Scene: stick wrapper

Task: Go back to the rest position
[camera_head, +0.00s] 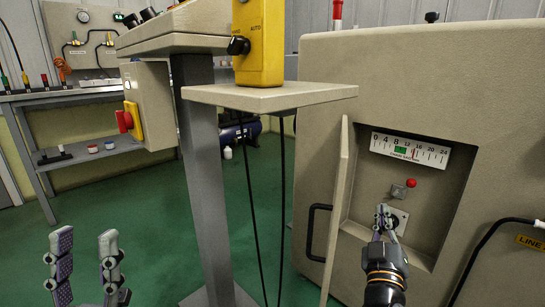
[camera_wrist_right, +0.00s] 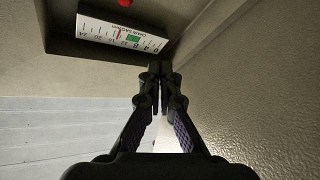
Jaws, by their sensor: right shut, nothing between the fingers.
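My right gripper (camera_head: 383,214) reaches into the open recess of the beige machine (camera_head: 440,90), in front of a small pale plate (camera_head: 399,222) below the gauge. In the right wrist view its two fingers (camera_wrist_right: 156,72) come together at the tips with nothing between them. Whether the tips touch the plate cannot be told. My left gripper (camera_head: 84,240) is at the bottom left of the head view, fingers pointing up and spread apart, empty.
The recess holds a scale gauge (camera_head: 408,149) and a red knob (camera_head: 411,183). Its open door (camera_head: 340,205) stands just left of my right gripper. A yellow control box (camera_head: 262,45) rests on a shelf (camera_head: 270,97) beside a grey post (camera_head: 203,170). Green floor (camera_head: 140,240) is clear at left.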

